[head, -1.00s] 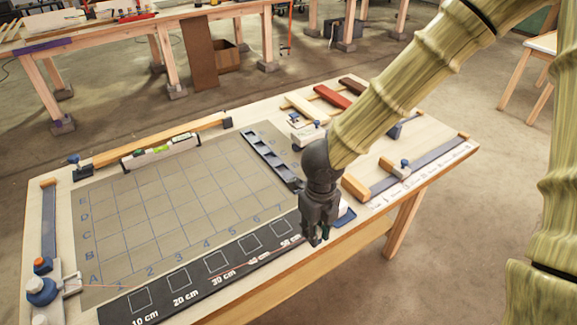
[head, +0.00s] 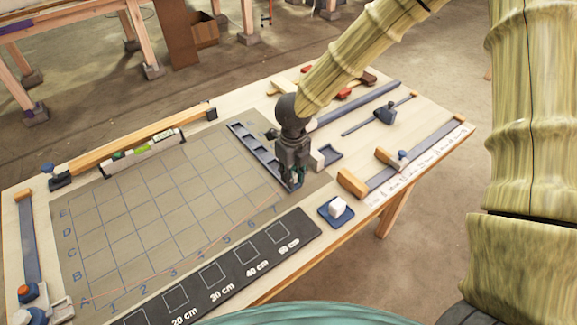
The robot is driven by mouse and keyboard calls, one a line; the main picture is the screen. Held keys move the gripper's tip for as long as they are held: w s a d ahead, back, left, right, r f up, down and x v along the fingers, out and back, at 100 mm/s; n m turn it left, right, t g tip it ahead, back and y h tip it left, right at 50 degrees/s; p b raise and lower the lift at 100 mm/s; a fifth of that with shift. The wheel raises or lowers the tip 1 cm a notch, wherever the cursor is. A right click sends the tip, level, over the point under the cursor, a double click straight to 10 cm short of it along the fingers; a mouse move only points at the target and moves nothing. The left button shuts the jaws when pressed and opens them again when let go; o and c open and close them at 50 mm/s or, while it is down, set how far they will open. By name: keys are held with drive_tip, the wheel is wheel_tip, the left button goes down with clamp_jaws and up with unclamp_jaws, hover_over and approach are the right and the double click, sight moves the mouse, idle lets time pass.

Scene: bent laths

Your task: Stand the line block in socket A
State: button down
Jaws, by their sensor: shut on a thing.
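My gripper (head: 292,183) points down at the near end of the dark rack of sockets (head: 257,152), along the right edge of the gridded mat. It is shut on the line block, which is mostly hidden between the fingers. A thin red line runs from the reel device (head: 38,312) at the lower left across the mat to my gripper. The near end socket, level with row A of the mat, is largely covered by the gripper. I cannot tell whether the block is inside the socket or above it.
A black board with white squares (head: 225,268) lies in front of the mat. A long wooden bar (head: 140,140) and a level (head: 142,150) lie behind. Clamped strips (head: 415,155) occupy the right.

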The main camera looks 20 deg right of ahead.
drive_tip(key=w, duration=0.1)
drive_tip(key=w+p, duration=0.1)
drive_tip(key=w, duration=0.3)
drive_tip(key=shift+w+d+f, duration=0.1)
drive_tip(key=shift+d+f, duration=0.05)
drive_tip(key=shift+d, duration=0.1)
drive_tip(key=shift+s+f+p, duration=0.2)
drive_tip(key=shift+f+p, duration=0.15)
drive_tip(key=shift+p, duration=0.2)
drive_tip(key=shift+w+f+p, duration=0.15)
drive_tip(key=shift+f+p, duration=0.3)
drive_tip(key=shift+f, duration=0.95)
drive_tip(key=c, duration=1.3)
unclamp_jaws()
drive_tip(key=shift+f, duration=0.1)
wheel_tip(320, 180, up, 12)
drive_tip(key=b, duration=0.3)
drive_tip(key=shift+r, duration=0.2)
